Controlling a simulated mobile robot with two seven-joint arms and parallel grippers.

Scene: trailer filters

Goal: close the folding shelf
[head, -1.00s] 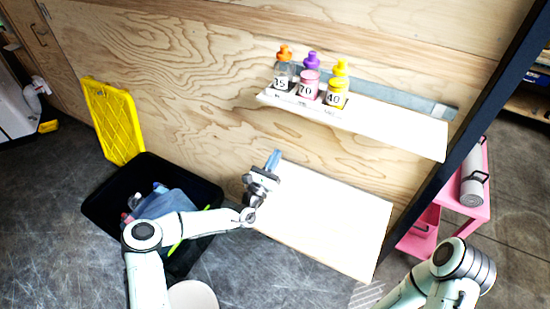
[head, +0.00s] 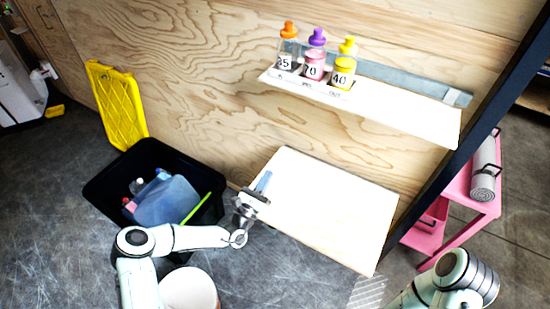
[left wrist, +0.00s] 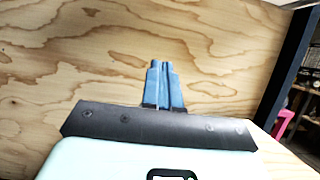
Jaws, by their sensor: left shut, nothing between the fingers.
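The lower pale board (head: 330,212), which I take to be the folding shelf, juts out from the plywood wall. Its bare top faces up. My left gripper (head: 263,182) is at the board's left edge, with its blue fingers pointing toward the wall. I cannot tell if they touch the board. In the left wrist view the blue fingers (left wrist: 164,86) are together and empty in front of the plywood, and a pale strip of the board (left wrist: 272,152) shows at lower right. My right arm shows at the lower right, but its gripper is out of view.
An upper shelf (head: 420,122) holds bottles with orange, purple and yellow (head: 344,70) tops. A black bin (head: 110,180) with a yellow lid (head: 118,105) stands at left, a white bucket (head: 190,290) below. A dark post (head: 470,140) and pink cart (head: 478,185) are at right.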

